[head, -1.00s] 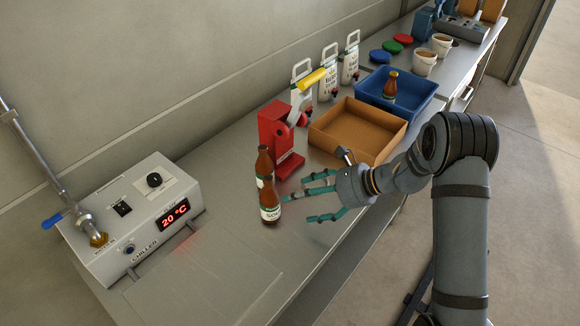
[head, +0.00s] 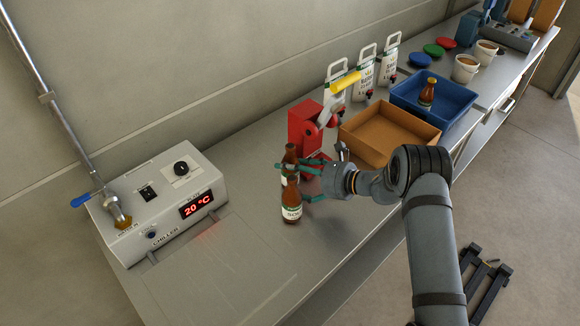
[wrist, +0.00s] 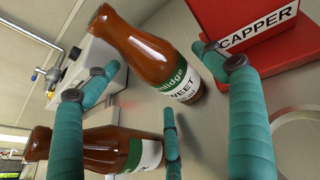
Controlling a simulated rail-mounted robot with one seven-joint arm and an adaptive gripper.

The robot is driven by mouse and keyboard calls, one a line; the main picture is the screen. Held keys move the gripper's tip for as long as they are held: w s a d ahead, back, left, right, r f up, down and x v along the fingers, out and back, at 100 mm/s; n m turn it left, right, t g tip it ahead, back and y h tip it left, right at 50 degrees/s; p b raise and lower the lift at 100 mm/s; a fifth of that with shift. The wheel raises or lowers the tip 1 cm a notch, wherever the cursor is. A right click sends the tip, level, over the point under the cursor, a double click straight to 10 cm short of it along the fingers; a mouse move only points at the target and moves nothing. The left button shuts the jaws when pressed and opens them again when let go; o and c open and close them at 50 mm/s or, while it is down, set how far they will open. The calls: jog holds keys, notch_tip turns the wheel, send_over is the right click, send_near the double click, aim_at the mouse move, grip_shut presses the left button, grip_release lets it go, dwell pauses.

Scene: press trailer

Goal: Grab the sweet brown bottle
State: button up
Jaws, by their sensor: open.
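The sweet brown bottle (head: 291,156) stands upright on the steel bench, partly hidden behind a second brown bottle (head: 291,203) with a sour label. In the wrist view, the sweet bottle (wrist: 160,58) has a green and white label ending in "WEET" and lies ahead between my spread fingers. The second bottle (wrist: 105,149) is at lower left there, partly covered by teal fingers. My gripper (head: 308,181) is open and empty, its fingers reaching to the bottles from the right. Whether a finger touches either bottle I cannot tell.
A red capper (head: 304,137) stands just behind the bottles. A brown tray (head: 385,132) and a blue crate (head: 440,112) holding another bottle (head: 428,92) are farther right. The chiller box (head: 165,215) is at left. The bench front is clear.

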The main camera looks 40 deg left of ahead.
jog(key=shift+a+f, duration=0.2)
jog(key=shift+a, duration=0.15)
jog(key=shift+c, duration=0.7)
jog(key=c, duration=1.5)
jog(key=shift+w+r, duration=0.1)
jog(key=shift+c, duration=0.6)
jog(key=shift+r, duration=0.15)
